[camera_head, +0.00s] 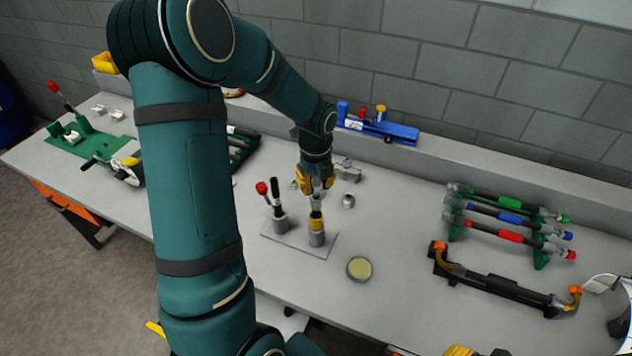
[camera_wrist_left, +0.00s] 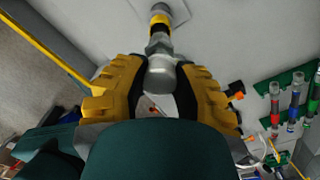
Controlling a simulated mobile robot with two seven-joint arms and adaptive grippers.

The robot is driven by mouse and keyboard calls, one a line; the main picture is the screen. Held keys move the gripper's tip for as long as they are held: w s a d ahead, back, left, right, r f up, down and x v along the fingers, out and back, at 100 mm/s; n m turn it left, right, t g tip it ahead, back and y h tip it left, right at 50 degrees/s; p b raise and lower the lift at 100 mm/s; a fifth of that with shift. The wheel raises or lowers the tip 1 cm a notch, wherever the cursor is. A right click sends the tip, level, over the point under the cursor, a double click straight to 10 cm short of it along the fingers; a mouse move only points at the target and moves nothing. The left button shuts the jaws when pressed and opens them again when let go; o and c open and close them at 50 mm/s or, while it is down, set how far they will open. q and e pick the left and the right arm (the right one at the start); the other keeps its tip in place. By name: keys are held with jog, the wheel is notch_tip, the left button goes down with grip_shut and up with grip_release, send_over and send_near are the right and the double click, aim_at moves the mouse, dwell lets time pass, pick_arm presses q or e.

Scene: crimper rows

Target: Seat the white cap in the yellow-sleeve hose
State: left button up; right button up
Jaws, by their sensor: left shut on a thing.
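My left gripper (camera_head: 315,184) is over the small plate in the middle of the bench, fingers pointing down. In the left wrist view its yellow fingers (camera_wrist_left: 163,90) are closed around a pale, rounded piece, which looks like the white cap (camera_wrist_left: 161,72). The yellow-sleeve hose (camera_head: 316,221) stands upright in a grey holder, directly below the gripper; its yellow band also shows in the left wrist view (camera_wrist_left: 159,20). The cap lines up with the hose end; I cannot tell how far it is in. A yellow and black piece at the bottom edge looks like my right gripper (camera_head: 474,351), mostly cut off.
A second holder with a black, red-tipped piece (camera_head: 278,207) stands close left on the plate (camera_head: 288,242). A round yellowish disc (camera_head: 359,268) lies in front. A rack of coloured tubes (camera_head: 508,220) and a black bar tool (camera_head: 500,285) are right. A blue fixture (camera_head: 385,130) is behind.

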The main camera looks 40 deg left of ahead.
aim_at(316, 182)
pick_arm(q)
jog(key=shift+f+b, duration=0.65)
jog(key=shift+f, duration=0.55)
jog(key=o, duration=0.8)
notch_tip(316, 182, up, 12)
jog(key=shift+r, duration=0.1)
dwell(0.4)
